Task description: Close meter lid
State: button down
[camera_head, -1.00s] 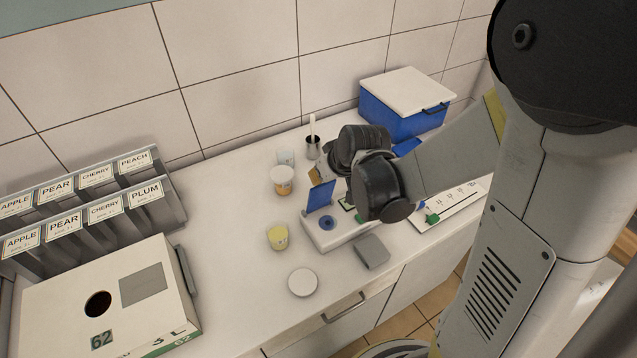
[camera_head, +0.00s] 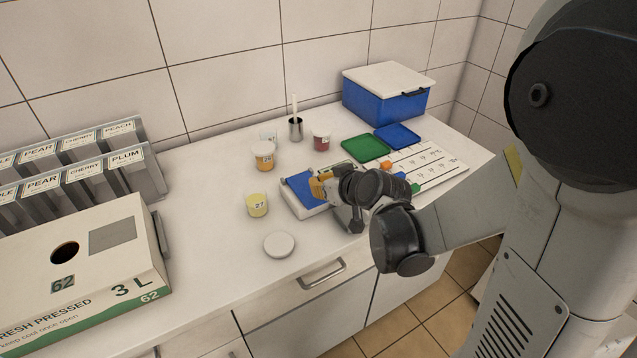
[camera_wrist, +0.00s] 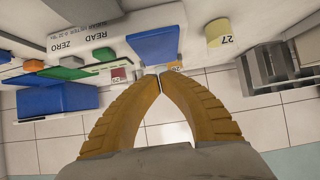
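The meter is a white box (camera_head: 306,211) on the counter. In the wrist view its body (camera_wrist: 85,38) carries the words SUGAR METER, READ and ZERO. Its blue lid (camera_head: 301,190) lies low over the left end of the box; I cannot tell whether it is fully flat. The lid also shows in the wrist view (camera_wrist: 153,42), just beyond the fingertips. My gripper (camera_head: 319,187) is at the lid's right side. In the wrist view the orange fingers (camera_wrist: 163,77) meet at the tips with nothing visible between them. Contact with the lid is unclear. My wrist hides the meter's right part.
A yellow cup (camera_head: 258,205) marked 27 stands left of the meter, and a white round disc (camera_head: 280,244) lies in front. An orange cup (camera_head: 264,158), a red cup (camera_head: 321,140) and a metal holder (camera_head: 296,128) stand behind. A blue cooler (camera_head: 385,103) is back right.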

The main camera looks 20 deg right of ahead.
aim_at(320, 202)
jog(key=shift+s+d+f+b, duration=0.1)
jog(key=shift+s+f+b, duration=0.2)
jog(key=shift+f+b, duration=0.45)
jog(key=shift+s+d+f+b, duration=0.1)
jog(key=shift+s+f+b, duration=0.15)
jog(key=shift+f+b, duration=0.55)
jog(key=shift+s+f+b, duration=0.3)
jog(key=shift+f+b, duration=0.15)
jog(key=shift+f, duration=0.55)
jog(key=shift+w+f, duration=0.1)
jog(key=shift+w, duration=0.05)
jog(key=shift+w+a+b, duration=0.15)
jog(key=shift+w+b, duration=0.25)
jog(key=shift+w, duration=0.1)
